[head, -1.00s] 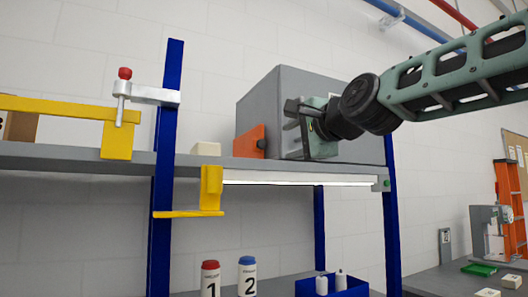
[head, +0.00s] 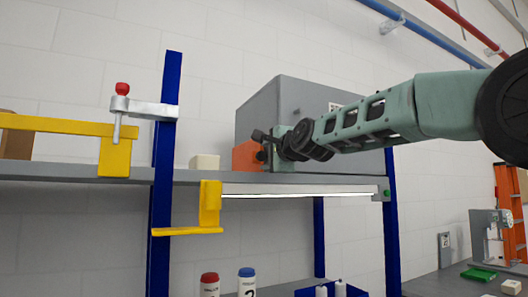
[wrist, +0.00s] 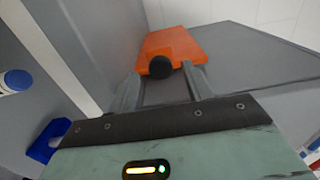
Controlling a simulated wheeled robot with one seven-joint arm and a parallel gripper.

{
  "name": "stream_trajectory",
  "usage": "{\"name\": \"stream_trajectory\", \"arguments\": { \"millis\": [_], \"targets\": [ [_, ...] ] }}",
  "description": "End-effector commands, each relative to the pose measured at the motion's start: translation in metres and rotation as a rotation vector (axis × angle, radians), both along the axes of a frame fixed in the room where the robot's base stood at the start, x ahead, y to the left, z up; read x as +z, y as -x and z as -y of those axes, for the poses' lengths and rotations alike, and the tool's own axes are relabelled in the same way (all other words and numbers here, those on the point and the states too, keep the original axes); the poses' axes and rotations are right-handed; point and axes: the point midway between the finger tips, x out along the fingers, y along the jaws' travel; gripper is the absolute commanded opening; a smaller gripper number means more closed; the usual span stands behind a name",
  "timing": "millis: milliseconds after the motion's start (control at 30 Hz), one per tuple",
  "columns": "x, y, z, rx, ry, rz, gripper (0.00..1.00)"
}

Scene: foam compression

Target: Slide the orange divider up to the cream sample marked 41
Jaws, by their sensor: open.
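The orange divider (head: 246,156) stands on the shelf in front of the large grey box. In the wrist view the divider (wrist: 185,42) has a black round knob (wrist: 160,67) facing me. A cream sample (head: 205,161) sits on the shelf just left of the divider, with a small gap between them; no number is readable on it. My gripper (head: 268,150) is at the divider's right side. In the wrist view my gripper (wrist: 160,82) is open, its fingertips either side of the knob; I cannot tell whether they touch it. The sample is hidden there.
The grey box (head: 290,105) stands close behind my gripper. A blue post (head: 166,110) with a red-knobbed clamp (head: 122,103) rises left of the sample. A yellow bracket (head: 210,203) hangs at the shelf's front edge. Numbered bottles and a blue bin (head: 345,290) are below.

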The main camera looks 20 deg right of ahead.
Motion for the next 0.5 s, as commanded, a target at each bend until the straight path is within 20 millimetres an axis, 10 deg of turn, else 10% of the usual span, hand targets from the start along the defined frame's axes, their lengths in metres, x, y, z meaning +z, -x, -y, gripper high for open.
{"name": "stream_trajectory", "arguments": {
  "millis": [500],
  "targets": [
    [0.000, -0.020, -0.004, -0.001, -0.001, 0.001, 0.50]
  ]
}}
